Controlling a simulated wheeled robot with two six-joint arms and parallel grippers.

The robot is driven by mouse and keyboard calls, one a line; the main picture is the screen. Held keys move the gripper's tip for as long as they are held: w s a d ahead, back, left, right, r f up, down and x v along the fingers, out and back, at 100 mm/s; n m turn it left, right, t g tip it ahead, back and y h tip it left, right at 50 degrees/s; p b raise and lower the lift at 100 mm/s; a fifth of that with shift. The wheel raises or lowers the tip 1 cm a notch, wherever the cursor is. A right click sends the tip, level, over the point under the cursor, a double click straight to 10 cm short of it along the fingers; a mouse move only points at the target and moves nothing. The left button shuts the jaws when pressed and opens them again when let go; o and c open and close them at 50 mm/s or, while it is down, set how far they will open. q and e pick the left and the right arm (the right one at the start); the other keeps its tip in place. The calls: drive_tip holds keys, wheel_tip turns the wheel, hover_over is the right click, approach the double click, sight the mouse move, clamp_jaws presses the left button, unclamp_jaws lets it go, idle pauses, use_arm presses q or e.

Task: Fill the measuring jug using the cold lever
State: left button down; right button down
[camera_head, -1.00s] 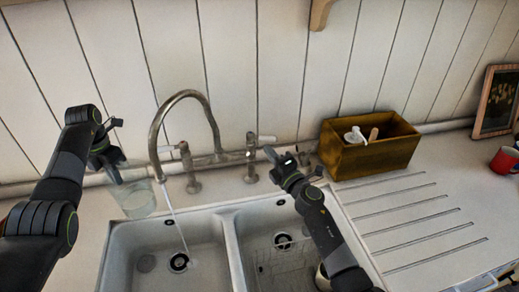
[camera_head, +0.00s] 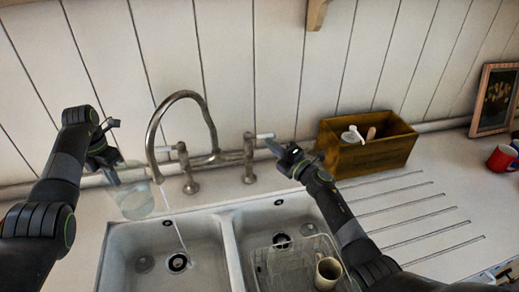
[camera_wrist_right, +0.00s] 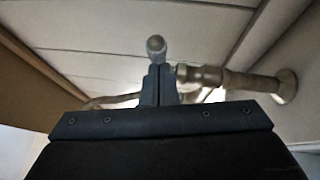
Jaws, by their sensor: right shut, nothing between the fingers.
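The clear measuring jug (camera_head: 134,200) is at the left back corner of the sink, left of the water stream. My left gripper (camera_head: 113,172) is at the jug's rim; its fingers are too small and overlapped to show whether they grip it. The bridge tap (camera_head: 183,97) runs a thin stream into the left basin, outside the jug. Its right lever (camera_head: 265,136) has a white handle; the left lever (camera_head: 167,148) points left. My right gripper (camera_head: 272,145) is shut and empty, its tips close to the right lever's end. The wrist view shows the lever's rounded end (camera_wrist_right: 156,46) just beyond the fingertips; contact is unclear.
The double sink (camera_head: 228,245) has a wire rack and a beige mug (camera_head: 327,272) in the right basin. A wooden box (camera_head: 367,148) with utensils stands right of my right gripper. A red mug (camera_head: 502,158) and a framed picture (camera_head: 496,99) are farther right.

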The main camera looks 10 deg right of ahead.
use_arm(q)
drive_tip(key=shift+r, duration=0.1)
drive_tip(key=shift+s, duration=0.1)
use_arm(e)
drive_tip(key=shift+w+d+r, duration=0.2)
drive_tip(key=shift+w+d, duration=0.35)
drive_tip(key=shift+w, duration=0.2)
drive_tip(key=shift+s, duration=0.1)
